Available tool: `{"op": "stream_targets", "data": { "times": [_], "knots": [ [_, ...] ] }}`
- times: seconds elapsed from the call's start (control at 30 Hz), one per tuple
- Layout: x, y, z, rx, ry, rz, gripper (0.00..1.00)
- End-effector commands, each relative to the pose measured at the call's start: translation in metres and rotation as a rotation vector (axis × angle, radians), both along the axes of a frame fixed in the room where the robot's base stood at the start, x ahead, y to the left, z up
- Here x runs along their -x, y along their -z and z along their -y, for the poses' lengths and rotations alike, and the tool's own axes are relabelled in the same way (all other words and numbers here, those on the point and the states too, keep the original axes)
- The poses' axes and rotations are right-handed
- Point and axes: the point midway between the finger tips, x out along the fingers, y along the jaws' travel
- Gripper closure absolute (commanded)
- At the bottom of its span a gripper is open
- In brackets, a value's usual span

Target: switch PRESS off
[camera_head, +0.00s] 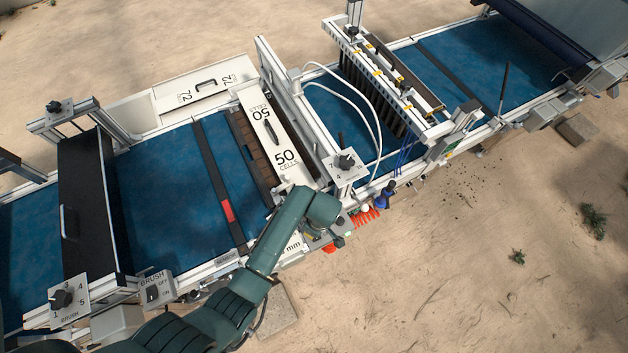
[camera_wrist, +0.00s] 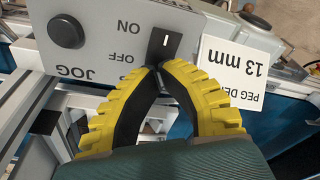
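In the wrist view, a grey panel (camera_wrist: 105,45) appears upside down, with a black switch (camera_wrist: 160,52) marked by a white bar beside the words ON and OFF. Any PRESS label is not readable here. My gripper (camera_wrist: 157,67) has yellow ribbed fingers with black inner pads. Its tips meet at the OFF end of the switch, with nothing visible between them. I cannot tell whether they touch the switch, or which way it is tipped.
A round black JOG button (camera_wrist: 66,31) is on the same panel. A white "13 mm" card (camera_wrist: 238,70) stands beside the switch. In the head view, a separate BRUSH switch box (camera_head: 156,288) is at lower left, and a dial plate (camera_head: 345,167) stands behind my wrist.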

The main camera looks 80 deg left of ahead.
Motion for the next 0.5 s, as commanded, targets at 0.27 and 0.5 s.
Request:
{"op": "stream_targets", "data": {
  "times": [0.27,0.5],
  "knots": [
    [0.0001,0.0051,0.0002,0.001,0.000,-0.001,1.00],
    [0.0002,0.0087,0.0002,0.001,0.000,-0.001,1.00]
  ]
}}
